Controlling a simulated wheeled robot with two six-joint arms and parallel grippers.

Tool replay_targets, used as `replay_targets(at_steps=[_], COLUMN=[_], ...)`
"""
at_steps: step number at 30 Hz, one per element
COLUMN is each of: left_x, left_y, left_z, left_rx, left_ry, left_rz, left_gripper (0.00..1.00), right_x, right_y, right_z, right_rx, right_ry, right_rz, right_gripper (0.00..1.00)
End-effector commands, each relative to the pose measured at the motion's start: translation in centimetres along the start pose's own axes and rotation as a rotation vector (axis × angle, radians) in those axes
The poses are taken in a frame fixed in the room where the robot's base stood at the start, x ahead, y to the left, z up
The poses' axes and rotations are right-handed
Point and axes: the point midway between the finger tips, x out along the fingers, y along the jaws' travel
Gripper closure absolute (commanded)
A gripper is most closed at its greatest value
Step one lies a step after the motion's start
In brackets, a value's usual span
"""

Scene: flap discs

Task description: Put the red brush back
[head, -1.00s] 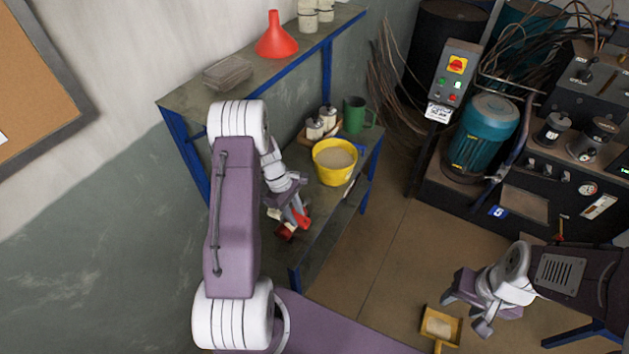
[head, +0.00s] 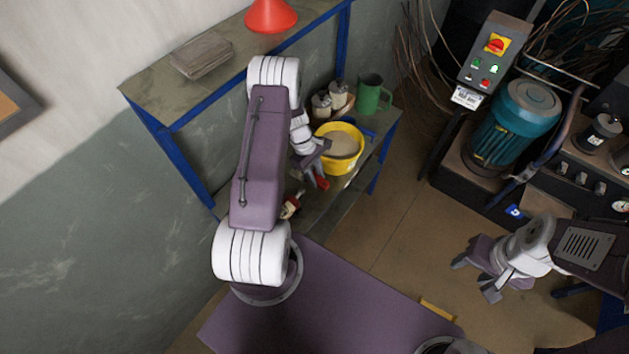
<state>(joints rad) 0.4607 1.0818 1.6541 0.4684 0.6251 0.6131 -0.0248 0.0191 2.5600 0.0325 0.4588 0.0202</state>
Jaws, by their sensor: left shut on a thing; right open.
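The red brush (head: 323,183) shows as a small red piece at the fingertips of my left gripper (head: 316,176), which is shut on it. Most of the brush is hidden by the fingers. The gripper is over the lower shelf (head: 328,207), just in front of the yellow bucket (head: 341,165). I cannot tell whether the brush touches the shelf. My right gripper (head: 475,278) is open and empty over the floor at the lower right.
A red and white item (head: 291,207) lies on the lower shelf, partly behind my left arm. A green mug (head: 371,94) and white-capped jars (head: 330,99) stand behind the bucket. A red funnel (head: 270,14) is on the upper shelf (head: 165,85). The machine with a teal motor (head: 513,125) stands right.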

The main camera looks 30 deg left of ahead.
Motion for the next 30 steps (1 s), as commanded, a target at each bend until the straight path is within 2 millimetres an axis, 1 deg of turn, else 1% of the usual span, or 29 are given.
replay_targets(at_steps=[2,6,9,18,19,20,28,30], left_x=[0.2,2.6,3.8,4.1,4.1,4.1,4.0,3.7], left_y=[0.0,-0.1,0.0,0.0,0.0,0.0,0.0,0.1], left_z=[-0.1,-0.8,-1.2,-1.3,-1.3,-1.3,-1.3,-1.3], left_rx=[0.000,-0.001,0.000,0.001,0.001,0.001,0.001,0.001], left_ry=[0.000,-0.001,-0.001,0.000,0.000,0.000,0.000,0.001], left_rz=[0.001,-0.002,-0.001,0.001,0.001,0.000,0.001,0.002], left_gripper=[1.00,1.00,1.00,1.00,0.69,0.63,0.63,0.63], right_x=[0.0,-0.2,-0.2,-0.1,0.0,-0.1,-0.1,-0.2], right_y=[0.0,0.0,0.0,0.0,0.0,0.0,0.0,0.0], right_z=[0.0,0.0,0.0,0.0,0.0,0.0,0.0,0.0], right_rx=[0.000,0.000,0.000,0.000,0.000,0.000,0.000,0.000], right_ry=[0.000,0.000,0.000,0.000,0.000,0.000,0.000,0.000], right_rz=[0.000,0.000,0.000,0.000,0.000,0.000,0.000,0.000], right_gripper=[0.52,0.52,0.52,0.52,0.52,0.52,0.52,0.52])
